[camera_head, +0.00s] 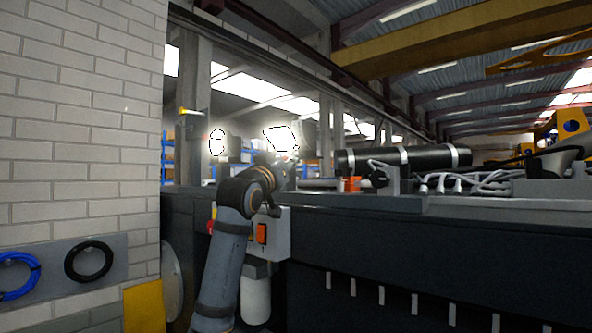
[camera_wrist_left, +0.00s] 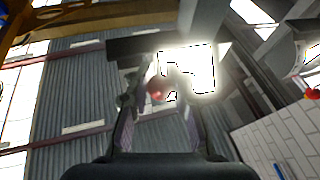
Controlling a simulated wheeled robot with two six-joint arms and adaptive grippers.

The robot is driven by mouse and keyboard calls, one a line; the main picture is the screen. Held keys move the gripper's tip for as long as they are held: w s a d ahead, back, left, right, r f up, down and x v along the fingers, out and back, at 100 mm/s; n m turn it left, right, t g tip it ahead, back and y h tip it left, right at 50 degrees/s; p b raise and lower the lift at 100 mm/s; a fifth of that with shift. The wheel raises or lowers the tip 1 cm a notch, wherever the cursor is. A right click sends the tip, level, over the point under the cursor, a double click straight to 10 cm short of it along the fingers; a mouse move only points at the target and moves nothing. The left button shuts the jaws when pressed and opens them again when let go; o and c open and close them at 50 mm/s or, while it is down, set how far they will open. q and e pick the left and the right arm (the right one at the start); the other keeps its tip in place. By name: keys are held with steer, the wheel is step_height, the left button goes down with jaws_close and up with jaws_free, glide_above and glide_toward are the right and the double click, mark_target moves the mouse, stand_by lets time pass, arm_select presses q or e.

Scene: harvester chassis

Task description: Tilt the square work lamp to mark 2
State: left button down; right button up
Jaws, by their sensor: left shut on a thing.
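The square work lamp (camera_head: 281,139) glows at the middle of the head view, above the dark chassis edge. In the left wrist view its bright square face (camera_wrist_left: 200,70) fills the upper middle, with strong glare. A small red knob (camera_wrist_left: 156,89) shows beside the lit face, between the finger ends. My left gripper (camera_wrist_left: 157,100) is shut on a part of the lamp by this knob; glare blurs the exact contact. In the head view my left arm's wrist hides most of the gripper. I cannot make out the tilt marks. My right gripper is in neither view.
A round lit lamp (camera_head: 217,142) stands left of the square one. A grey box with an orange switch (camera_head: 262,233) is on the chassis side, close to my arm. A black cylinder (camera_head: 403,159) and pale cables lie right. A brick wall (camera_head: 80,150) is at left.

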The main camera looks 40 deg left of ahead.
arm_select(q)
steer(key=shift+s+a+r+p, duration=0.1)
steer(key=shift+s+r+p, duration=0.1)
steer(key=shift+s+r, duration=0.45)
steer(key=shift+s+r+p, duration=0.25)
steer(key=shift+s+r, duration=0.05)
steer(key=shift+r, duration=0.55)
steer(key=shift+s+a+r+p, duration=0.1)
steer(key=shift+s+r+p, duration=0.1)
steer(key=shift+s+r, duration=0.45)
steer(key=c, duration=2)
jaws_free()
steer(key=shift+s+d+r, duration=0.15)
steer(key=shift+s+r, duration=0.2)
steer(key=shift+s, duration=0.2)
steer(key=shift+o, duration=1.2)
steer(key=shift+s, duration=0.15)
steer(key=o, duration=0.5)
steer(key=shift+w+f, duration=0.15)
steer(key=shift+w, duration=0.1)
steer(key=shift+c, duration=0.2)
steer(key=shift+o, duration=0.9)
steer(key=shift+w+f, duration=0.15)
steer(key=shift+w, duration=0.2)
steer(key=v, duration=1.2)
